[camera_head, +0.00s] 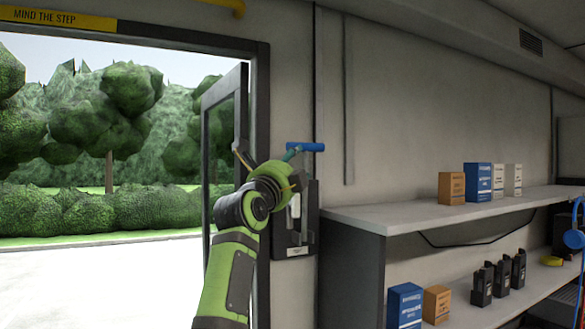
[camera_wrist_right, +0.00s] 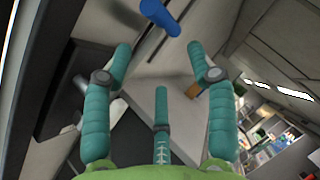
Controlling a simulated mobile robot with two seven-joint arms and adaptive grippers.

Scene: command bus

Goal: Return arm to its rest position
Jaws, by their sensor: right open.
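My right arm, green and dark grey, rises from the bottom of the head view in front of the wall beside the open door. My right gripper (camera_head: 268,156) is at its upper end, partly hidden by the wrist. In the right wrist view my right gripper (camera_wrist_right: 159,60) has its teal fingers spread, with nothing between them. A blue handle (camera_head: 306,147) shows just right of the gripper in the head view. A blue object, seemingly this handle, is beyond the fingertips in the wrist view (camera_wrist_right: 161,16). My left gripper is not in view.
A dark wall unit (camera_head: 306,225) is close behind the right wrist. An open door (camera_head: 240,95) stands to the left. On the right, a shelf (camera_head: 400,214) holds several boxes, with more boxes and black devices (camera_head: 482,286) below. Blue headphones (camera_head: 574,239) hang at the right edge.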

